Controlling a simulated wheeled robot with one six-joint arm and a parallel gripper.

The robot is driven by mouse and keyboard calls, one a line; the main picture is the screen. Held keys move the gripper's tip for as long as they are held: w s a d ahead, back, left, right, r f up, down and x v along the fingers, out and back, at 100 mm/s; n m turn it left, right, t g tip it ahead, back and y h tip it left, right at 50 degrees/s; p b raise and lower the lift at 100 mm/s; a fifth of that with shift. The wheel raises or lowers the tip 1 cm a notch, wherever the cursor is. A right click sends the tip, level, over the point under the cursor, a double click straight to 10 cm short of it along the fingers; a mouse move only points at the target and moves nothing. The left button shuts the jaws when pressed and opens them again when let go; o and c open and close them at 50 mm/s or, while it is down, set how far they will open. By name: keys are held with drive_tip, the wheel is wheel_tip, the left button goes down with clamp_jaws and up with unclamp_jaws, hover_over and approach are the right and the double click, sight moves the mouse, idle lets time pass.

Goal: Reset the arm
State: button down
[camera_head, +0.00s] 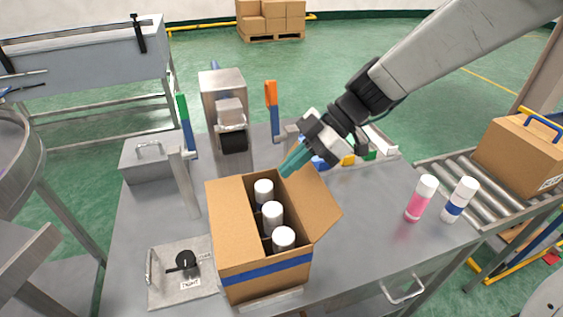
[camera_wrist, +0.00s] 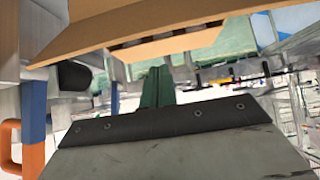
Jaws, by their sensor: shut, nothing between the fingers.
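My gripper (camera_head: 294,160) hangs from the arm reaching in from the upper right. Its teal fingers are together and hold nothing. They point down and left, and in the picture their tips lie at the far rim of the open cardboard box (camera_head: 264,281); I cannot tell whether they touch it. In the wrist view, the fingers (camera_wrist: 158,86) also show, with a cardboard flap (camera_wrist: 130,25) across the top. The box holds three white-capped cans (camera_head: 272,217) in a row.
A pink can (camera_head: 421,199) and a blue-banded white can (camera_head: 459,200) stand at the table's right. The steel crimping machine (camera_head: 225,120) stands behind the box, with an orange-handled lever (camera_head: 272,105) beside it. A roller conveyor (camera_head: 470,185) carries a closed carton (camera_head: 520,155).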

idle(0.3)
drive_tip(key=s+d+r+m+t+h, duration=0.2)
drive_tip(key=s+d+r+m+h, duration=0.1)
drive_tip(key=s+d+m, duration=0.5)
drive_tip(key=s+d+r+m+t+h, duration=0.2)
drive_tip(key=s+d+m+h, duration=0.4)
drive_tip(key=s+d+m, duration=0.3)
drive_tip(key=d+r+m, duration=0.1)
drive_tip(key=d+m, duration=0.3)
drive_tip(key=d, duration=0.3)
drive_tip(key=shift+m, duration=0.3)
